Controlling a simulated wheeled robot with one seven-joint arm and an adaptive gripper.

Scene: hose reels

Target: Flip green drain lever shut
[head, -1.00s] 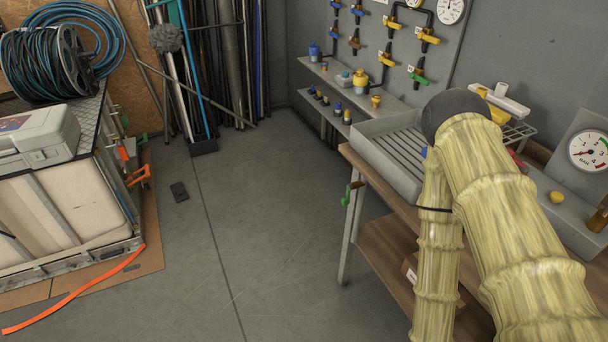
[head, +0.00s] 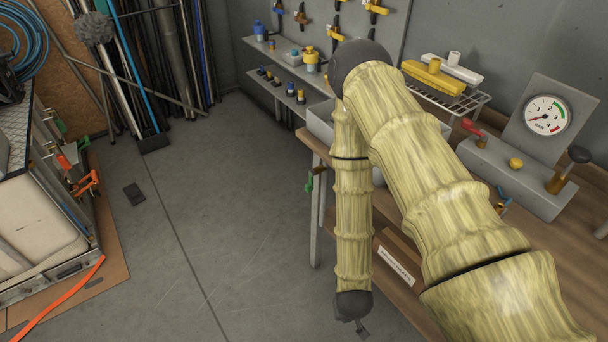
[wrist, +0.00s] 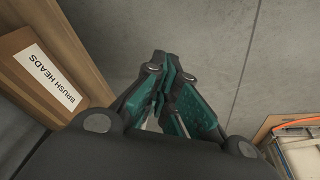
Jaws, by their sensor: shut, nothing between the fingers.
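The green drain lever (head: 309,184) hangs at the left end of the workbench, below the grey tray (head: 321,122), beside a brass-coloured valve. Its handle points down. My gripper (head: 362,331) is low in front of the bench, to the right of the lever and below it, apart from it. In the wrist view my gripper (wrist: 172,68) shows its teal fingers shut together with nothing between them. The lever is not in the wrist view. My arm covers much of the tray.
A box labelled "BRUSH HEADS" (head: 397,266) sits under the bench top and shows close by in the wrist view (wrist: 50,85). A gauge block (head: 520,178) stands on the bench. A loaded cart (head: 35,190) stands at left.

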